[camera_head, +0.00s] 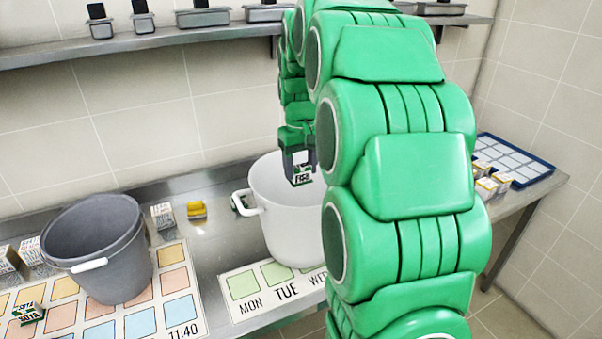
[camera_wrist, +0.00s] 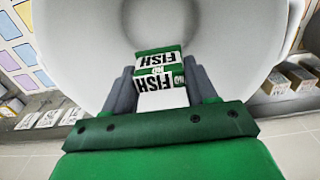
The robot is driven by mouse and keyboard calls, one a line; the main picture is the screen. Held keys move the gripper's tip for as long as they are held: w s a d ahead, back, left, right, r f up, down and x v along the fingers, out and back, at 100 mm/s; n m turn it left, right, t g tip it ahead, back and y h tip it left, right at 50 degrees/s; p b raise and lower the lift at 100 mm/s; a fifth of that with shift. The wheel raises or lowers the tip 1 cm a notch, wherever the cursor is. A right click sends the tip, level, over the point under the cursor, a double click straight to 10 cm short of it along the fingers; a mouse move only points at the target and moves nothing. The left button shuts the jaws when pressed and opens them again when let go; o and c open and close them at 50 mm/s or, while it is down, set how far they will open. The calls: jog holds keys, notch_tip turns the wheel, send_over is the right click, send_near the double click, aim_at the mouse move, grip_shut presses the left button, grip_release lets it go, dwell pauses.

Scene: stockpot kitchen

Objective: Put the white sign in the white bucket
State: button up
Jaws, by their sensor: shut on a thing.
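The white sign (camera_head: 302,178), a small block with green edges and the word FISH, is held between the grey fingers of my gripper (camera_head: 300,164). It also shows in the wrist view (camera_wrist: 160,97), where FISH appears on two faces. My gripper is shut on it, pointing down. The white bucket (camera_head: 275,222) stands on the steel counter, its white handle at the left. The sign and fingertips are over the bucket's opening. In the wrist view the bucket's pale interior (camera_wrist: 230,45) surrounds the sign. My arm hides the bucket's right side in the head view.
A grey bucket (camera_head: 105,250) stands on a coloured-square mat (camera_head: 215,323) at the left. A small green-and-white sign (camera_head: 28,313) lies near it. A yellow item (camera_head: 197,210) and small boxes stand behind. A blue-rimmed tray (camera_head: 515,160) is at the far right. A shelf (camera_head: 150,40) runs above.

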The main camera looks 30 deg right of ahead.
notch_tip(320, 180, down, 22)
jog(key=shift+r, duration=0.25)
dwell(0.4)
jog(key=shift+f, duration=0.15)
jog(key=o, duration=1)
jog(key=shift+o, duration=0.2)
notch_tip(320, 180, up, 12)
jog(key=shift+r, duration=0.2)
